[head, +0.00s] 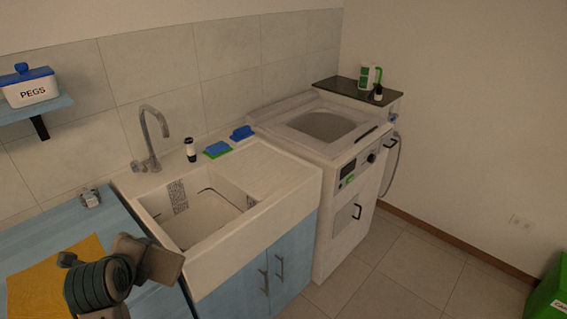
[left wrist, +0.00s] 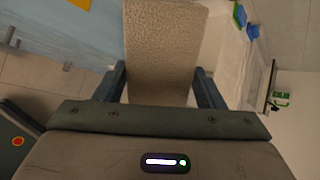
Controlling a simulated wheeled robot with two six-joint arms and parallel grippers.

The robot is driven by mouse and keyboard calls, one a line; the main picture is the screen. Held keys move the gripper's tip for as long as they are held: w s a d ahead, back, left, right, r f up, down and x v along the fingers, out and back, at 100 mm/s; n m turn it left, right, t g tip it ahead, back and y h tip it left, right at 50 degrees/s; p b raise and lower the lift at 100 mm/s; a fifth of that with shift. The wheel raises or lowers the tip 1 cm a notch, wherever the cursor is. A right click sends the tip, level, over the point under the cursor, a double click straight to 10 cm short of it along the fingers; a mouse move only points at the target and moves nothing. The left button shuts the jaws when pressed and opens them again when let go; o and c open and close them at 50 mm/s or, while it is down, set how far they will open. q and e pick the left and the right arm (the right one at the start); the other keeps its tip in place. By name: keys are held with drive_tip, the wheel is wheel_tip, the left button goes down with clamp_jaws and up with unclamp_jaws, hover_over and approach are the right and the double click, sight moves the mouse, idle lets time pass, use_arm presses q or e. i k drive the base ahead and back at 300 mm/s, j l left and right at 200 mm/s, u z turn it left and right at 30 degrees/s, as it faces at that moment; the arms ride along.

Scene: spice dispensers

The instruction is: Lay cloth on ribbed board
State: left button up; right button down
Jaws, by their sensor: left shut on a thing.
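A beige, rough-textured cloth (left wrist: 165,40) is between the two fingers of my left gripper (left wrist: 161,75) in the left wrist view. The gripper is shut on it, and the cloth extends beyond the fingers. In the head view my left gripper (head: 150,260) is at the lower left, over the blue counter beside the sink. The ribbed board (head: 266,170) is the pale draining surface right of the sink basin. It looks bare, and the gripper is well to its left. My right gripper is not in view.
The sink basin (head: 190,225) and tap (head: 150,140) lie between my gripper and the board. A dark bottle (head: 190,150), a green-and-blue sponge (head: 217,149) and a blue item (head: 242,133) stand along the back ledge. A yellow sheet (head: 50,285) lies on the blue counter (head: 60,232).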

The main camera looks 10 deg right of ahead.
sight(260, 168)
drive_tip(key=i+l+z, duration=0.3)
drive_tip(key=i+z, duration=0.65)
drive_tip(key=i, duration=0.2)
